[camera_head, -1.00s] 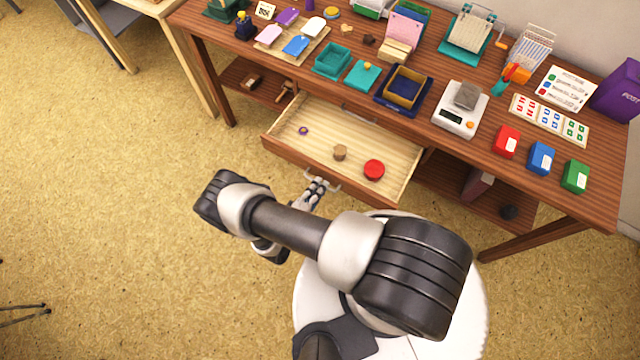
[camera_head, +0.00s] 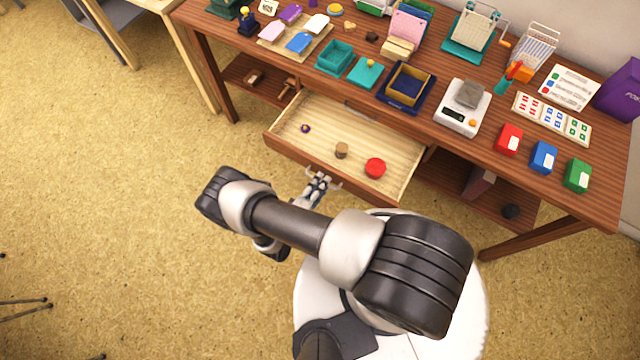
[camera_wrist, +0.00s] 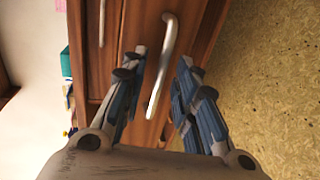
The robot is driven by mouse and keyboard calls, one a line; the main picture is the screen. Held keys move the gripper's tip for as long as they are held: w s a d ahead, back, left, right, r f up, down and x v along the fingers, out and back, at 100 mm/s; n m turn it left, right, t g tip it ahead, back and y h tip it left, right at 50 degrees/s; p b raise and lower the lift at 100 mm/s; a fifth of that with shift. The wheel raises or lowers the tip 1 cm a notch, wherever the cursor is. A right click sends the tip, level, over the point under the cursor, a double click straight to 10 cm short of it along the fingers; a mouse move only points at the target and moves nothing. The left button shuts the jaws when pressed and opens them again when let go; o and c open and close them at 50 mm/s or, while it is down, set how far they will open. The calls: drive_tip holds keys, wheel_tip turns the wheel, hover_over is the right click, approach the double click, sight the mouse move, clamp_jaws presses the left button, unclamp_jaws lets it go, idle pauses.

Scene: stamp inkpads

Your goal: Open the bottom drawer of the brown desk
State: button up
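The brown desk (camera_head: 220,60) has its bottom drawer (camera_head: 290,150) pulled out, with its pale inside showing. A second handle (camera_wrist: 102,20), on the panel above, shows in the wrist view. The pulled-out drawer's silver handle (camera_wrist: 165,62) lies between my fingers, with a gap on both sides. My gripper (camera_head: 317,176) is open at the front of this drawer, and its spread fingers show in the wrist view (camera_wrist: 160,60). In the drawer are a red round thing (camera_head: 376,167), a brown cork-like piece (camera_head: 342,150) and a small purple ring (camera_head: 305,128).
The desktop carries a scale (camera_head: 463,120), teal and blue trays, and red, blue and green boxes. A lower shelf (camera_head: 440,180) is right of the drawer. The floor (camera_head: 120,220) left of my arm is clear.

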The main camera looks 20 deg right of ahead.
drive_tip(key=v, duration=1.2)
idle(0.3)
drive_tip(key=w+r+m+g+y, duration=0.1)
drive_tip(key=w+r+m+g, duration=0.15)
drive_tip(key=r, duration=0.75)
drive_tip(key=w+r+m+g+y, duration=0.15)
drive_tip(key=r+g, duration=0.25)
drive_tip(key=r, duration=0.6)
drive_tip(key=w+r+m+g+y, duration=0.15)
drive_tip(key=r+g, duration=0.25)
drive_tip(key=r, duration=0.6)
drive_tip(key=s+d+r+t+y, duration=0.2)
drive_tip(key=s+r, duration=0.2)
drive_tip(key=r, duration=0.3)
drive_tip(key=s+d+r+m+t+y, duration=0.1)
drive_tip(key=s+d+r+y, duration=0.2)
drive_tip(key=r, duration=0.4)
drive_tip(key=s+d+r+m+t+y, duration=0.1)
drive_tip(key=s+d+r+t+y, duration=0.1)
drive_tip(key=s+r, duration=0.4)
wheel_tip(320, 180, up, 2)
drive_tip(key=shift+d+r+t+y, duration=0.1)
drive_tip(key=shift+d+t+y, duration=0.25)
drive_tip(key=shift+d+y, duration=0.2)
